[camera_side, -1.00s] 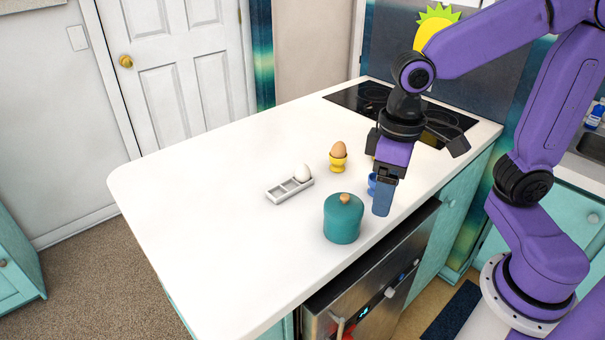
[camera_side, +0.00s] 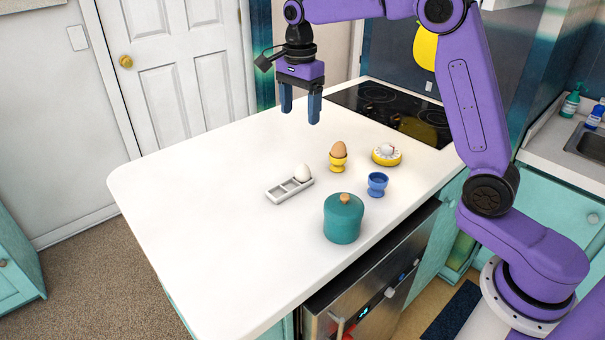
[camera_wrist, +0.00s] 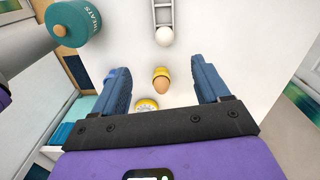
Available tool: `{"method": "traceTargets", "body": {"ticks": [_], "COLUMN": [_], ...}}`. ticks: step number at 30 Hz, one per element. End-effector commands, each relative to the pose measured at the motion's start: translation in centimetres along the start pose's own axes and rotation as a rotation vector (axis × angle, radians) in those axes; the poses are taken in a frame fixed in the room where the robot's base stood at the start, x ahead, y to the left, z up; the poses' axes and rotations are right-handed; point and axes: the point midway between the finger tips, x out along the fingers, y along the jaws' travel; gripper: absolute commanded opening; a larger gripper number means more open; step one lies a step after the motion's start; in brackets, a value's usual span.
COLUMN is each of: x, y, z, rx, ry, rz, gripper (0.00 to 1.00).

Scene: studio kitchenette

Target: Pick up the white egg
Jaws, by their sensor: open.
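The egg also shows in the wrist view (camera_wrist: 164,36), at the top, beyond my fingertips. My gripper (camera_side: 300,112) is open and empty, raised above the counter, behind the egg and over the back part of the worktop. In the wrist view, its two blue fingers (camera_wrist: 160,76) stand wide apart, with a brown egg (camera_wrist: 161,86) in a yellow cup seen between them. The white egg's lower part is hidden by the tray.
The brown egg's yellow cup (camera_side: 338,164) stands right of the tray. A yellow-and-white timer (camera_side: 386,154), a blue egg cup (camera_side: 377,185) and a teal lidded jar (camera_side: 343,222) stand nearby. A black cooktop (camera_side: 390,112) is at the back right. The counter's left side is clear.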

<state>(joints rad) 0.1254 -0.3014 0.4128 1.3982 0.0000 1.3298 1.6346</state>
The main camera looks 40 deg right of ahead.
Motion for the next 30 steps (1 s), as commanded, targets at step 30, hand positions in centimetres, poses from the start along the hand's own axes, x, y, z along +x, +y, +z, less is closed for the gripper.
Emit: {"method": "traceTargets", "body": {"ticks": [30], "x": [12.1], "y": [-1.0], "z": [-1.4], "rx": [0.126], "ry": [0.000], "rz": [0.002], "gripper": [0.75]}}
